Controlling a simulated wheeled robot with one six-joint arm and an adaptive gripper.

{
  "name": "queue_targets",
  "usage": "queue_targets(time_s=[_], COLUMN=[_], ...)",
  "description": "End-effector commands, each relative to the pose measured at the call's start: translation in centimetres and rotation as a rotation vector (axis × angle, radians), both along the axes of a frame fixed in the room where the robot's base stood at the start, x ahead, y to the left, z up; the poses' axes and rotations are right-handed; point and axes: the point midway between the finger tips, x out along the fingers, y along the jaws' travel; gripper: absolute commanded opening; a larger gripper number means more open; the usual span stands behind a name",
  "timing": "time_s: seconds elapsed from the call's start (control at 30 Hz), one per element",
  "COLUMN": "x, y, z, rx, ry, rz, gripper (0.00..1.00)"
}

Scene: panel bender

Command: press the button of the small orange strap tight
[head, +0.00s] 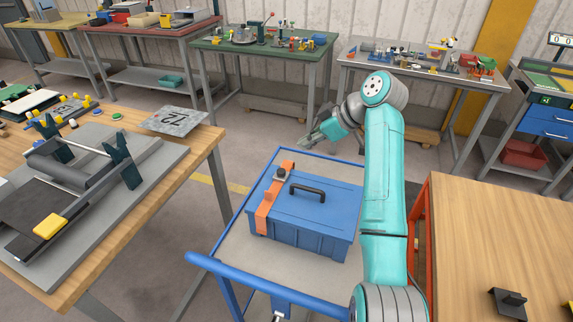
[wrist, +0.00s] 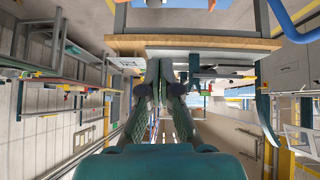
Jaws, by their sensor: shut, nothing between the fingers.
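The small orange strap (head: 269,204) runs over the left part of a blue toolbox (head: 303,212) on the cart. A small dark button (head: 281,173) sits on the strap near the back edge of the lid. My gripper (head: 311,143) is above and behind the toolbox, apart from the strap and its button. In the wrist view my gripper (wrist: 167,65) has its fingers close together with nothing held. The strap and toolbox cannot be made out in the wrist view.
The toolbox stands on a blue-framed cart (head: 222,247) with a grey top. A wooden bench (head: 130,245) with a panel machine is on the left. Another wooden table (head: 480,235) is on the right. The toolbox has a black handle (head: 308,189) beside the strap.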

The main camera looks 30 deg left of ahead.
Motion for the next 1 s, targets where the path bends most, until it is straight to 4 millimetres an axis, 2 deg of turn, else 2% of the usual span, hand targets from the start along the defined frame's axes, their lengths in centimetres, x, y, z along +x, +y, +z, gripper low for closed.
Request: queue_targets(time_s=[0.17,0.67,0.8,1.0], x=[-0.2,-1.3,-1.1,-1.0], y=[0.9,6.8,6.7,6.7], z=[-0.9,-7.4,-9.5,-11.0], rx=[-0.001,-0.002,-0.001,-0.001], ry=[0.002,0.003,0.002,0.0], rz=[0.001,0.0,-0.003,-0.002], gripper=[0.0,0.0,0.0,0.0])
